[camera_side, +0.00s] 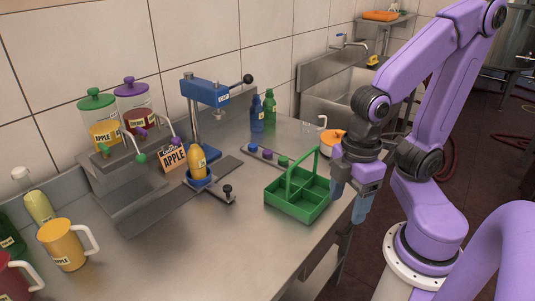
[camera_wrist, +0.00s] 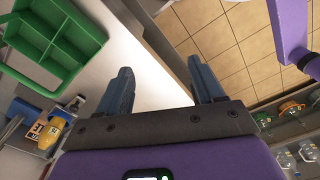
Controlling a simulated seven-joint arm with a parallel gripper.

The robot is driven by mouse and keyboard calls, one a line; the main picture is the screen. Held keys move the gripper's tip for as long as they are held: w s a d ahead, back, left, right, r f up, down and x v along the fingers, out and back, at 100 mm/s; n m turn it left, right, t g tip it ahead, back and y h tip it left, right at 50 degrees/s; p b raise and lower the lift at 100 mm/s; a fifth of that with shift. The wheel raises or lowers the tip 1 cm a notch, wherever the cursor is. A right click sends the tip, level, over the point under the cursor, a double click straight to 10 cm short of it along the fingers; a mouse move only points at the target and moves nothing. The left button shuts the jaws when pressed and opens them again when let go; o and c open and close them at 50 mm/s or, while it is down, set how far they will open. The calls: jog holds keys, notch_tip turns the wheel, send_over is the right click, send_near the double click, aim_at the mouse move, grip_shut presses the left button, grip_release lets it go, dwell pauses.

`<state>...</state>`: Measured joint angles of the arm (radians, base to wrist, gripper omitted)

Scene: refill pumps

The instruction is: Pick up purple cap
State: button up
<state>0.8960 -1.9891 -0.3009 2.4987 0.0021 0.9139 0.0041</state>
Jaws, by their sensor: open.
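A small purple cap (camera_side: 267,154) sits in a low grey rack on the steel counter, between a blue cap (camera_side: 252,148) and a green cap (camera_side: 283,161). The rack's right end is partly hidden behind the green crate's handle. My gripper (camera_side: 349,198) is open and points down, to the right of the green crate near the counter's edge, well apart from the purple cap. In the wrist view my two fingers (camera_wrist: 162,85) are spread with nothing between them. I do not make out the purple cap in that view.
A green divided crate (camera_side: 297,205) stands between my gripper and the cap rack. A blue press (camera_side: 205,92) with a yellow bottle (camera_side: 197,161) stands left of it. Two jars with pumps, one purple-lidded (camera_side: 131,88), stand at the back left. Blue and green bottles (camera_side: 257,114) stand behind the rack.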

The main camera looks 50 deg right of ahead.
jog(key=w+a+m, duration=0.2)
jog(key=w+m, duration=0.5)
jog(key=w, duration=0.4)
jog(key=m+h, duration=0.2)
jog(key=m, duration=1.9)
send_near(267, 151)
jog(key=f, duration=0.5)
jog(key=d+f, duration=0.1)
jog(key=f, duration=0.2)
jog(key=shift+f, duration=0.2)
jog(key=c, duration=0.9)
